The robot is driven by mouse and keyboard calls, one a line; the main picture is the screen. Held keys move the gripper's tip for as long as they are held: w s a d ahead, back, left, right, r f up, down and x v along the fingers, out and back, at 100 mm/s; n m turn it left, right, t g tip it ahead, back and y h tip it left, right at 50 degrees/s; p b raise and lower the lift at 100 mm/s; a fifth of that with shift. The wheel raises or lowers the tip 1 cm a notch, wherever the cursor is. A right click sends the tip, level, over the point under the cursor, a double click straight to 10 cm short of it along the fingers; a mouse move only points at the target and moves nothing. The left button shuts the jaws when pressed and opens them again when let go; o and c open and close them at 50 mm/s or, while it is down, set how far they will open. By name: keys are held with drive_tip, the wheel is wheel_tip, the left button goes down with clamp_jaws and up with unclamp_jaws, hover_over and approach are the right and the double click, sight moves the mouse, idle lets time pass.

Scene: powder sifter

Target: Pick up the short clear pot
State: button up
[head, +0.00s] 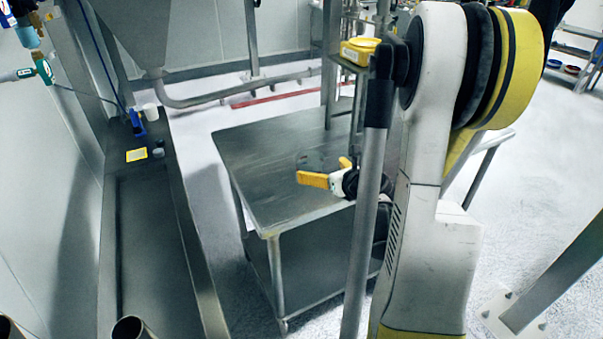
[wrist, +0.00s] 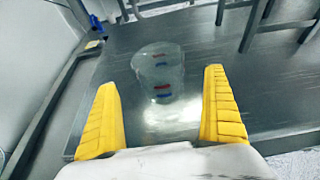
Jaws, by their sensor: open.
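The short clear pot (wrist: 160,66) stands on the steel table, between my fingertips as seen in the wrist view, with a gap on both sides. It is see-through, with small red and blue marks on its wall. In the head view it is only a faint outline (head: 314,163) beside my yellow fingers. My gripper (head: 329,170) is open and empty above the table top; its two yellow fingers also show in the wrist view (wrist: 160,82). I cannot tell how far the fingertips are from the pot in depth.
The steel table (head: 262,190) has a bare top around the pot. A long steel ledge (head: 150,230) at the left carries a blue item (head: 137,122), a white cup (head: 150,111) and a yellow label (head: 136,155). A yellow-topped container (head: 360,48) sits on a raised shelf behind.

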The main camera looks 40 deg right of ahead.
sight(303, 161)
drive_tip(key=b+x, duration=0.2)
drive_tip(key=x, duration=0.6)
drive_tip(key=shift+r+b, duration=0.15)
drive_tip(key=shift+b, duration=0.15)
drive_tip(key=shift+s+r, duration=0.1)
drive_tip(key=c, duration=1.2)
